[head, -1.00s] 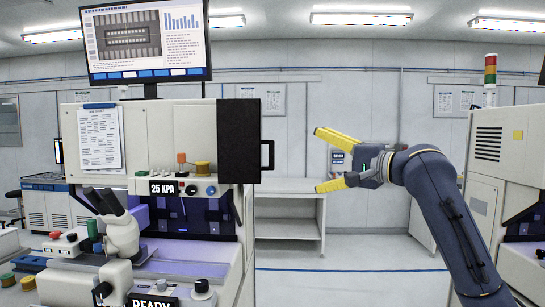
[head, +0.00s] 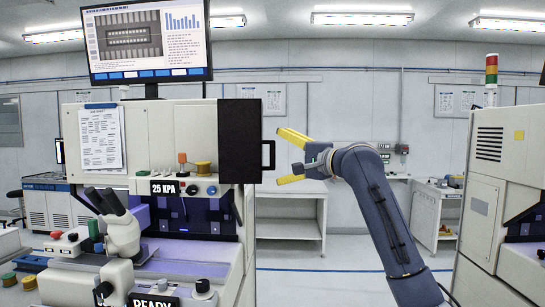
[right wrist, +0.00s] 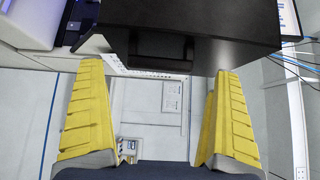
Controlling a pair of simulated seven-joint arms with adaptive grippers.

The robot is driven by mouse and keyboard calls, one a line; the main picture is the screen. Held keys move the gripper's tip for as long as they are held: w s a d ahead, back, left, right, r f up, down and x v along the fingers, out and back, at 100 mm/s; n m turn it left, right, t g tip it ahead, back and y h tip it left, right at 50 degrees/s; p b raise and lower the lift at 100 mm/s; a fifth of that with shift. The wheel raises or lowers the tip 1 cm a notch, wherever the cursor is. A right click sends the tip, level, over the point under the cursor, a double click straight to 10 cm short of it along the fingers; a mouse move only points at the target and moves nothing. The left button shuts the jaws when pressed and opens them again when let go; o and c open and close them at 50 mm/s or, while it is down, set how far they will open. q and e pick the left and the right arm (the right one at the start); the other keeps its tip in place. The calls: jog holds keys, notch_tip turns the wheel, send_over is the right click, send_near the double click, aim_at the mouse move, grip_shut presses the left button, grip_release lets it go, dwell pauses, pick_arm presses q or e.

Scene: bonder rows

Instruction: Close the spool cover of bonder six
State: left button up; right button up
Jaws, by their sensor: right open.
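The black spool cover (head: 239,141) stands out at the right side of the cream bonder (head: 145,135) in the head view. Its dark handle (head: 268,155) sticks out from its right edge. I cannot read a bonder number. My right gripper (head: 284,157) is open and empty, with yellow fingers above and below the handle's height, a little to its right. In the right wrist view, the cover (right wrist: 225,25) fills the top and its handle (right wrist: 160,48) lies ahead between the spread fingers (right wrist: 160,72). No contact shows. My left gripper is not in view.
A microscope (head: 120,232) and control knobs stand at the bonder's front. A monitor (head: 147,42) sits above. A second cream machine (head: 490,190) stands at the right. A low white bench (head: 290,215) is behind my gripper, with open floor between the machines.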

aim_at(272, 155)
jog(key=shift+x, duration=2.25)
jog(key=c, duration=1.5)
